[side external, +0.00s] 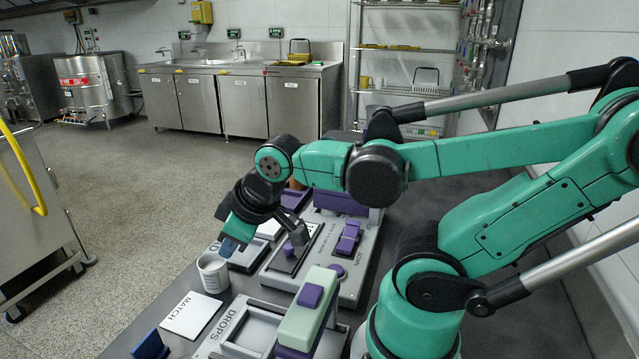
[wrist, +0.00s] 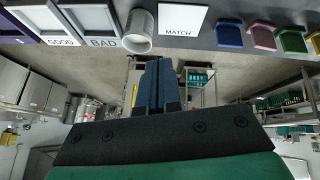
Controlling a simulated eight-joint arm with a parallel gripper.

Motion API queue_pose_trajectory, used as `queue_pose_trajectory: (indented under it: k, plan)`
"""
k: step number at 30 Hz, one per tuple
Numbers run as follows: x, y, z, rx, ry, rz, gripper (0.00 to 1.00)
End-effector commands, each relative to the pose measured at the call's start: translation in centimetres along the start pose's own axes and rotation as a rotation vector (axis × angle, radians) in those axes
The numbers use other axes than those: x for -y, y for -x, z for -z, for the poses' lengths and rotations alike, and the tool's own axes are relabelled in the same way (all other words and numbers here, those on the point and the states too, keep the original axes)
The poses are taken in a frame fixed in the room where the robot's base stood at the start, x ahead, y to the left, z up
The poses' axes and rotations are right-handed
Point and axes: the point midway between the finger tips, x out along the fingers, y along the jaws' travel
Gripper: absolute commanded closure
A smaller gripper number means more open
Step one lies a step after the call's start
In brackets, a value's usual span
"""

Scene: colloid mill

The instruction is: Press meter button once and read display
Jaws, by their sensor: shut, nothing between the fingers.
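A pale green block-shaped device (side external: 305,318) with a purple square button (side external: 311,296) stands at the front of the bench; it looks like the meter, but I see no readable display on it. It is outside the wrist view. My gripper (side external: 231,246) is above the bench, left of and behind this device, apart from it, near the white cup. In the wrist view my gripper's two blue fingers (wrist: 158,62) lie together, shut and empty. Nothing is touching the purple button.
A grey panel (side external: 345,287) with purple controls lies behind the device, beside the DROPS tray (side external: 228,328). The white cup (side external: 212,273) and MATCH card (side external: 191,315) are to the left. The wrist view shows GOOD and BAD trays (wrist: 101,41) and several coloured bins (wrist: 262,38).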

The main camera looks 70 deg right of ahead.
Motion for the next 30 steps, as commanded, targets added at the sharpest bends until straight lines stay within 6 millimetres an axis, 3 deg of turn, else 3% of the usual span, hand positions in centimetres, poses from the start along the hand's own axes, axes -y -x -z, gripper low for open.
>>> queue_pose_trajectory:
  k: [5, 16, 23, 30]
  plan:
    - [0.8, 0.4, 1.2, -0.066, -0.207, 0.046, 1.0]
    - [0.5, 0.5, 1.2, -0.056, -0.226, 0.04, 1.0]
    - [-4.5, 2.2, -1.7, 0.161, -0.202, -0.033, 1.0]
    - [-9.0, 6.5, -6.6, 0.459, -0.192, 0.009, 1.0]
